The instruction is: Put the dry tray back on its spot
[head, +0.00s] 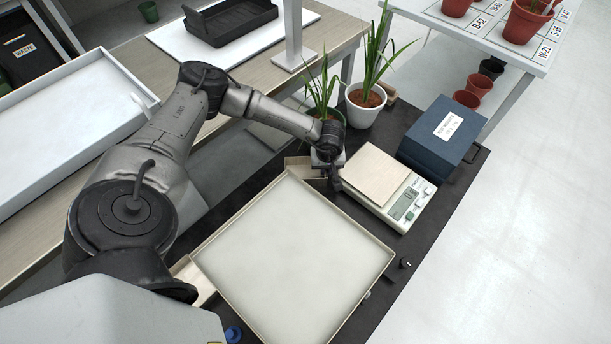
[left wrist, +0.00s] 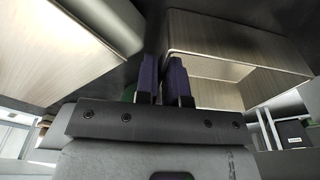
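A large, shallow cream tray (head: 295,260) with a pale, empty floor is on or just above the black cart top, set at an angle. Cream pieces show past its back corner (head: 297,168) and left side (head: 195,280); I cannot tell whether they belong to another tray. My left gripper (head: 335,184) points down at the tray's back right corner, beside the scale. In the left wrist view its two dark fingers (left wrist: 165,80) stand close together with a narrow dark gap. Whether they pinch a rim is not clear. My right gripper is out of view. No label marks a dry tray.
A scale (head: 385,185) and a blue-grey box (head: 440,137) stand right of my gripper. Two potted plants (head: 366,105) stand behind it. A black tray (head: 230,20) lies on a white board at the back; a white tray (head: 60,125) is on the left bench.

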